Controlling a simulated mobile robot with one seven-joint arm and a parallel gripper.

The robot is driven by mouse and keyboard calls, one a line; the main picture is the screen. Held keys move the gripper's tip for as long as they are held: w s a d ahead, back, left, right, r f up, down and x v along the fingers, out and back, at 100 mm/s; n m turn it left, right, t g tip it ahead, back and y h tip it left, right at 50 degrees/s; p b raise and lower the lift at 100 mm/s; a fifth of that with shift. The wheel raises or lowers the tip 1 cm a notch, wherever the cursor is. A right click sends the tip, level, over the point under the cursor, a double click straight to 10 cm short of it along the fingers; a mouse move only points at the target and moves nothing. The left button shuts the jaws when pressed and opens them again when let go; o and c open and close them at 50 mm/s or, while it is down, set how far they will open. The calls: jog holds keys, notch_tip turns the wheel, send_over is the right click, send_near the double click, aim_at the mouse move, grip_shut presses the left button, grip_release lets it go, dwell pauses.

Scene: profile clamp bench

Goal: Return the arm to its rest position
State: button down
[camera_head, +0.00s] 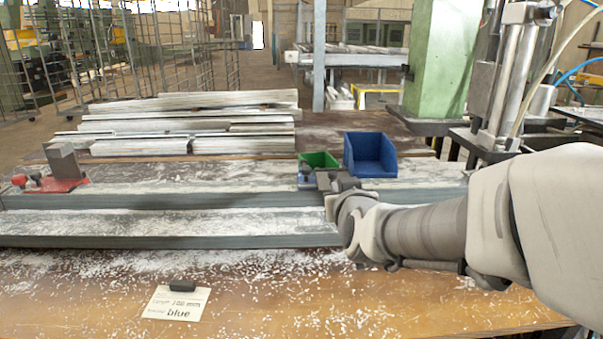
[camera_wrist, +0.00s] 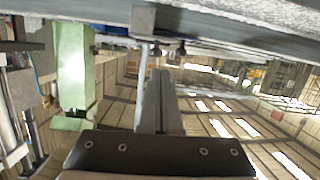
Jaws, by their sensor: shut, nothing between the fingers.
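My arm reaches in from the right in the head view. My gripper (camera_wrist: 157,80) shows in the wrist view as a grey bar of closed fingers above its dark palm plate, with nothing held. In the head view its end is by the right part of the metal profiles, where the wrist partly hides it. A clamp with a grey block (camera_wrist: 143,20) and dark knobs lies just beyond the fingertips in the wrist view. In the head view this clamp (camera_head: 305,174) is partly hidden; I cannot tell whether the fingers touch it.
A red clamp (camera_head: 62,170) with a grey block sits at the left. Stacked profiles (camera_head: 190,122) lie at the back. A note card (camera_head: 177,303) lies on the front bench. A green machine column (camera_head: 437,60) stands right.

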jog(key=shift+s, duration=0.15)
jog(key=s+d+f+g, duration=0.1)
jog(key=s+g, duration=0.2)
jog(key=s, duration=0.6)
jog(key=s+d+f+m+g+p, duration=0.1)
jog(key=s+d+f+g, duration=0.15)
jog(key=s, duration=0.55)
jog(key=s+d+f+g, duration=0.1)
jog(key=s+g, duration=0.3)
jog(key=s, duration=0.5)
notch_tip(320, 180, up, 19)
jog(key=p, duration=1.9)
jog(key=shift+w, duration=0.15)
jog(key=shift+a, duration=0.1)
